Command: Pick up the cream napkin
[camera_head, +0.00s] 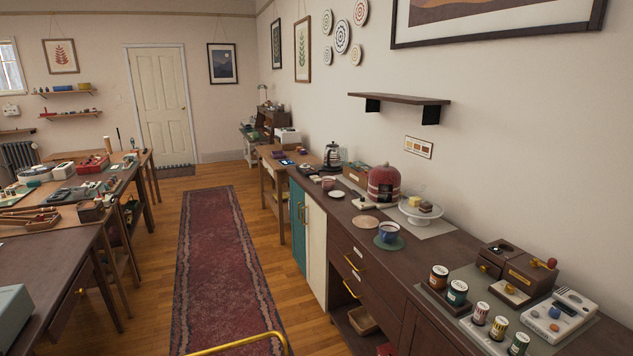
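I cannot pick out a cream napkin for certain. A pale, flat, cloth-like piece (437,229) lies on the long dark sideboard (455,250) along the right wall, partly under a white cake stand (421,214). It is too small to tell whether this is the napkin. Neither of my grippers shows in the head view.
The sideboard also holds a red domed appliance (384,184), a blue cup (388,232) on a green mat, and several tins (457,292). Cluttered worktables (75,190) stand at left. A red runner rug (222,260) lies on the clear floor between.

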